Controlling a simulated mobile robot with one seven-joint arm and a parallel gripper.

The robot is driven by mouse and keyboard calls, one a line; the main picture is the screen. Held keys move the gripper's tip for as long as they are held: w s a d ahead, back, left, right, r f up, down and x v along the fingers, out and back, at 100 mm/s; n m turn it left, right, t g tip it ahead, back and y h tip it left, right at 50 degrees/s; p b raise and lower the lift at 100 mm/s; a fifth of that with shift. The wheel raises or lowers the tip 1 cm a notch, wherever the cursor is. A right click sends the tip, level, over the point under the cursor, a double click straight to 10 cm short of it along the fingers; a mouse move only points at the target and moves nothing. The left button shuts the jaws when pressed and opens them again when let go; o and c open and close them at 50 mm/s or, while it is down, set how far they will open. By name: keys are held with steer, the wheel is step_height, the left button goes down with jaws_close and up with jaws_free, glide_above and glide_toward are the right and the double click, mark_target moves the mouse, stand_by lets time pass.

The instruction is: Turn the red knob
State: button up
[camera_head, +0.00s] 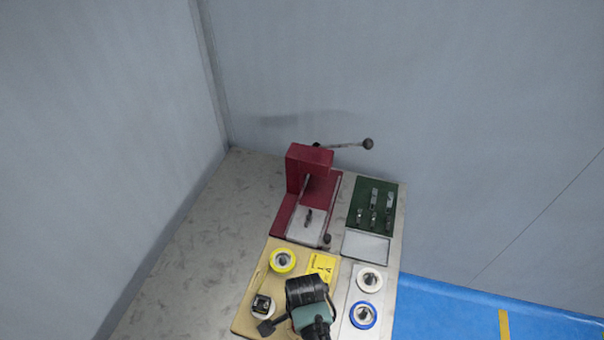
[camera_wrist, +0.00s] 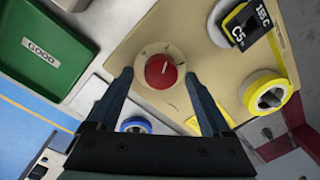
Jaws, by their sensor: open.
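The red knob (camera_wrist: 161,71) shows in the wrist view, on a round cream dial with small marks, set on a tan board (camera_wrist: 215,58). A pale line runs across the knob's face. My gripper (camera_wrist: 159,76) is open. Its two dark fingers lie left and right of the knob in the picture, with clear gaps to it. I cannot tell how far the fingertips are above the board. In the head view, my wrist is over the front of the bench and the knob is hidden.
A yellow roll (camera_wrist: 267,94), a blue roll (camera_wrist: 134,126) and a black labelled piece (camera_wrist: 242,32) lie around the knob. A green tray (camera_wrist: 84,58) is at the left.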

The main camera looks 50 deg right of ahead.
steer(key=shift+f, duration=0.2)
jaws_close()
stand_by(0.4)
steer(key=shift+n, duration=0.3)
steer(key=n+p, duration=0.1)
steer(key=n, duration=0.4)
steer(key=shift+w+d+r+p, duration=0.1)
steer(key=shift+p, duration=0.25)
steer(key=n, duration=0.6)
steer(key=shift+y+p, duration=0.3)
steer(key=shift+n, duration=0.3)
